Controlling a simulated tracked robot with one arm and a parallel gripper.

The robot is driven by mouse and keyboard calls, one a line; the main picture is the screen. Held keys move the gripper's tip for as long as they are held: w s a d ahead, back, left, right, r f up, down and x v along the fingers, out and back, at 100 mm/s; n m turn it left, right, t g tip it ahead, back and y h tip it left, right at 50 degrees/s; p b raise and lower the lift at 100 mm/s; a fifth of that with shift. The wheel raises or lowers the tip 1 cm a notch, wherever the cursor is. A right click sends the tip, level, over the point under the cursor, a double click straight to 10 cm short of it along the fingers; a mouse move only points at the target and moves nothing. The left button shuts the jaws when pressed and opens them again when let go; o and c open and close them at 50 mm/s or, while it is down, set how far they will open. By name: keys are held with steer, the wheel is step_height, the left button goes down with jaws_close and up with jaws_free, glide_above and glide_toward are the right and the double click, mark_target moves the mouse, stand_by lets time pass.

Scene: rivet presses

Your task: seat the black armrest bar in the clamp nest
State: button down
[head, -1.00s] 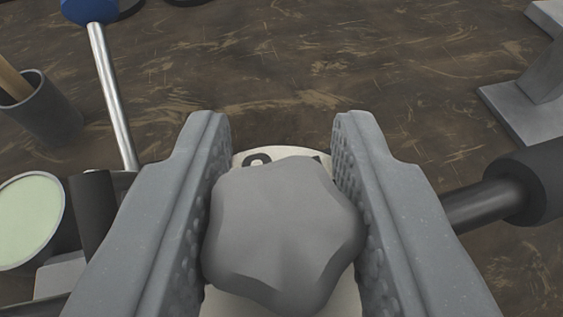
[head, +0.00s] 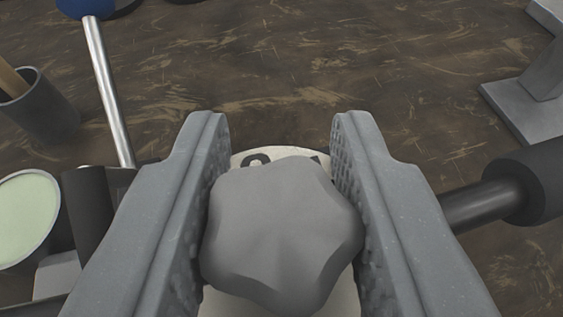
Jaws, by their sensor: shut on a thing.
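My gripper (head: 281,215) is shut on a grey lobed knob (head: 283,235), with one ridged finger pad on each side of it. A pale round plate (head: 283,154) with dark markings lies behind the knob, mostly hidden by it. A dark upright piece (head: 88,210) stands left of my left finger, partly hidden. I cannot tell whether it is part of the black armrest bar or of the clamp nest. Neither can be made out for certain in this view.
A black-gripped lever (head: 530,185) sticks out to the right. A pale green gauge face (head: 25,215), a grey cup (head: 38,108) and a metal rod with a blue end (head: 105,80) are at left. A grey metal stand (head: 530,100) is at right.

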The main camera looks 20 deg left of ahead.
steer(key=shift+f, duration=0.75)
steer(key=c, duration=1)
jaws_free()
steer(key=v, duration=1.3)
steer(key=shift+s, duration=0.4)
steer(key=shift+d, duration=0.1)
steer(key=w+d+r+m+t+h, duration=0.1)
steer(key=d+r, duration=0.4)
steer(key=r, duration=0.8)
steer(key=w+d+r+m+t+h, duration=0.1)
steer(key=d+r, duration=0.4)
steer(key=r, duration=0.9)
steer(key=s+d+r+m+h, duration=0.1)
steer(key=s+d+r, duration=0.3)
steer(key=s+r, duration=0.4)
steer(key=s+d+r+h, duration=0.1)
steer(key=s+d+r, duration=0.4)
steer(key=r, duration=0.9)
steer(key=s, duration=0.2)
steer(key=shift+s+m, duration=0.35)
steer(key=shift+m, duration=0.05)
